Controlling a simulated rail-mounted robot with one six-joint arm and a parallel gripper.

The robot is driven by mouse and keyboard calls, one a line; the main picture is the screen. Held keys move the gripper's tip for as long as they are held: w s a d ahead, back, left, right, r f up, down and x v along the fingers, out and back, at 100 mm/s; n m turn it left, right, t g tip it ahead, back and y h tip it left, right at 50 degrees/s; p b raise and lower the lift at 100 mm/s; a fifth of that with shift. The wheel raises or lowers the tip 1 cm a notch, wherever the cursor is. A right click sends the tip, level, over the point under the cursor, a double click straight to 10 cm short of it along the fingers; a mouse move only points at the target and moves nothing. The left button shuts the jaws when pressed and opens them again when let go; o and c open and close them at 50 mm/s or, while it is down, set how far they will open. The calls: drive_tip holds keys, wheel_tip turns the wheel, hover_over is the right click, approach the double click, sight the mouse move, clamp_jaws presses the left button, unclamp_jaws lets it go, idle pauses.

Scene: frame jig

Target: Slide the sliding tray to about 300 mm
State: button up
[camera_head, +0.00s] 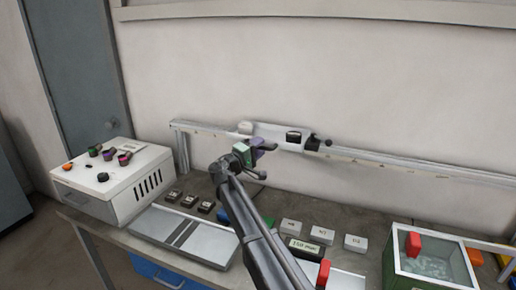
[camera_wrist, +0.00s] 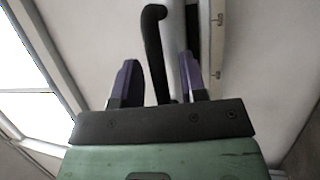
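The white sliding tray (camera_head: 275,130) sits on the long pale rail (camera_head: 390,162) along the back wall. It carries a black block (camera_head: 293,137) and has a dark knob-ended part (camera_head: 326,142) at its right. My gripper (camera_head: 266,146) is in front of the tray's left half, hiding part of it. In the wrist view, its two purple fingers (camera_wrist: 159,78) stand apart. A dark hooked bar (camera_wrist: 153,45) runs between them in the picture; I cannot tell whether it lies within their reach. No finger visibly presses on it.
A white control box (camera_head: 118,180) with coloured knobs stands at the left. A glass-topped green box (camera_head: 430,262) with a red block stands at the front right. Small labelled blocks (camera_head: 355,242) and a millimetre sign (camera_head: 304,246) lie on the bench below the rail.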

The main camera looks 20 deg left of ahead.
drive_tip(key=b+v, duration=0.1)
drive_tip(key=v, duration=1)
drive_tip(key=shift+b, duration=0.4)
drive_tip(key=shift+d, duration=0.1)
